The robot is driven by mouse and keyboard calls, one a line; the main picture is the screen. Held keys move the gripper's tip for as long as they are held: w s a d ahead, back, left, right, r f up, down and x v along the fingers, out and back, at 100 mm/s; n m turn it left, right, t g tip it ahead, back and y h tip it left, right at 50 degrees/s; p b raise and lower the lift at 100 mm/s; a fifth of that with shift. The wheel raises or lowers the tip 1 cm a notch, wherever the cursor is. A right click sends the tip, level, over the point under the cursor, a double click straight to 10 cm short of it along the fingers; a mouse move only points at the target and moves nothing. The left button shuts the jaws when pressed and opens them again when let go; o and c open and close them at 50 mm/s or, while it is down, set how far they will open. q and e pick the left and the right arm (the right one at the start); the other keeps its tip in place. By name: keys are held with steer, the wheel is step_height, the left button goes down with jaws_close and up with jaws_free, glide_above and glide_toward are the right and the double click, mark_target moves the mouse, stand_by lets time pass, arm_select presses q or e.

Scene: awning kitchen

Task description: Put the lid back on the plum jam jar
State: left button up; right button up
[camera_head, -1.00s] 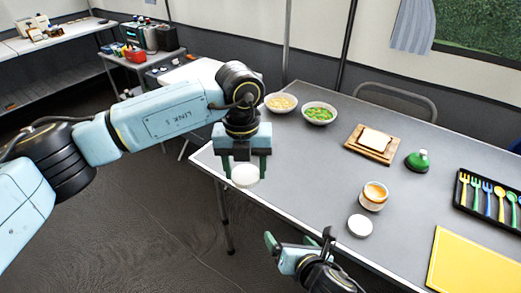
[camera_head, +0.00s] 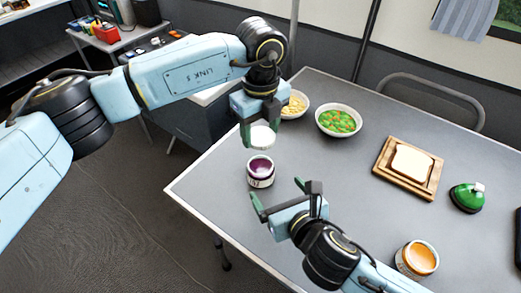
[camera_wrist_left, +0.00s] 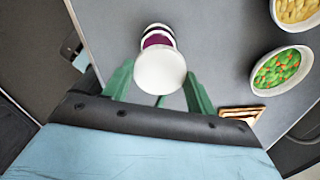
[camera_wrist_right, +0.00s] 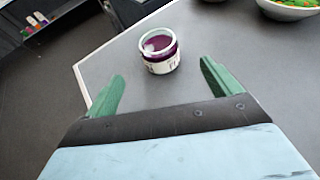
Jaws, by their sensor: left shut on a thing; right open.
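The plum jam jar (camera_head: 260,173) stands upright and uncovered on the grey table near its left edge, with dark purple jam inside. It also shows in the right wrist view (camera_wrist_right: 160,54) and, partly hidden by the lid, in the left wrist view (camera_wrist_left: 157,36). My left gripper (camera_head: 263,134) is shut on a round white lid (camera_head: 261,137), held above the jar and slightly behind it in the head view. The lid fills the space between the fingers in the left wrist view (camera_wrist_left: 160,71). My right gripper (camera_head: 279,198) is open and empty, low beside the jar, its fingers pointing towards it.
An open orange jam jar (camera_head: 417,258) stands at the front right. Behind are a pasta bowl (camera_head: 296,103), a vegetable bowl (camera_head: 339,121), a bread board (camera_head: 423,187) and a green object (camera_head: 467,197). The table middle is clear.

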arm_select(q)
steer(key=shift+s+r, duration=0.15)
steer(key=shift+s, duration=0.2)
arm_select(e)
steer(key=shift+s+r, duration=0.1)
steer(key=shift+s, duration=0.2)
arm_select(q)
steer(key=shift+w, duration=0.1)
arm_select(e)
steer(key=x, duration=1.2)
steer(key=shift+w+a, duration=0.1)
steer(key=c, duration=1.4)
arm_select(q)
glide_above(261, 167)
steer(key=shift+f, duration=2.55)
arm_select(e)
steer(key=shift+c, duration=0.2)
arm_select(q)
steer(key=shift+f, duration=0.9)
steer(key=shift+f, duration=0.55)
